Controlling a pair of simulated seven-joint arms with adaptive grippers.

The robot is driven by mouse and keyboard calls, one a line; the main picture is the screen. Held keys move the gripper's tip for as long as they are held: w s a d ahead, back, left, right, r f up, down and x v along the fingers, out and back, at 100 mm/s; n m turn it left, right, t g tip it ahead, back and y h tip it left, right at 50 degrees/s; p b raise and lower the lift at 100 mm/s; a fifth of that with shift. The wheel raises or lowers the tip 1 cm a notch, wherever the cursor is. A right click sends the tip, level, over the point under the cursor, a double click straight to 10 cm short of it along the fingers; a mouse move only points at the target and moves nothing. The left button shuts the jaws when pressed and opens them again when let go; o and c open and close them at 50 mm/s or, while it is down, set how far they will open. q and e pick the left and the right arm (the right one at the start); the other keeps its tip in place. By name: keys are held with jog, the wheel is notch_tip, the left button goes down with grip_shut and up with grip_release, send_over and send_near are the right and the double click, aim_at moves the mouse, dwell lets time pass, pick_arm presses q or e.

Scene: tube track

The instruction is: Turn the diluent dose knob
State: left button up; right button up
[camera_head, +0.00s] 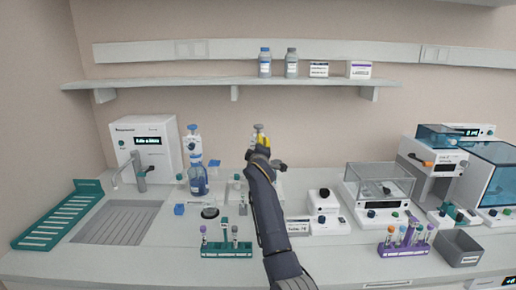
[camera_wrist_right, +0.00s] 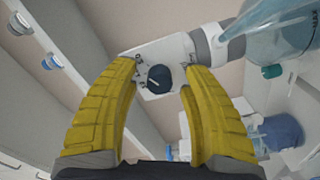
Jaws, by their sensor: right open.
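In the right wrist view, a dark round knob (camera_wrist_right: 158,79) sits on the white dial face of a dispenser head (camera_wrist_right: 174,50), with marks around it. My right gripper (camera_wrist_right: 161,75) is open. Its yellow fingers stand on either side of the knob, with a gap to it showing; I cannot tell if they touch the head. In the head view my right gripper (camera_head: 262,140) is high over the middle of the bench and hides the knob and most of the dispenser behind it. My left gripper is not in view.
A similar dispenser on a blue bottle (camera_head: 198,180) stands to the left. A wall shelf (camera_head: 210,83) runs above. Tube racks (camera_head: 226,249) stand in front, and a clear-walled balance (camera_head: 380,183) is to the right. A sink (camera_head: 118,222) lies at left.

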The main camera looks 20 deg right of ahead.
jog(key=shift+s, duration=0.1)
jog(key=v, duration=1.1)
jog(key=shift+s+a, duration=0.2)
jog(key=shift+s, duration=0.2)
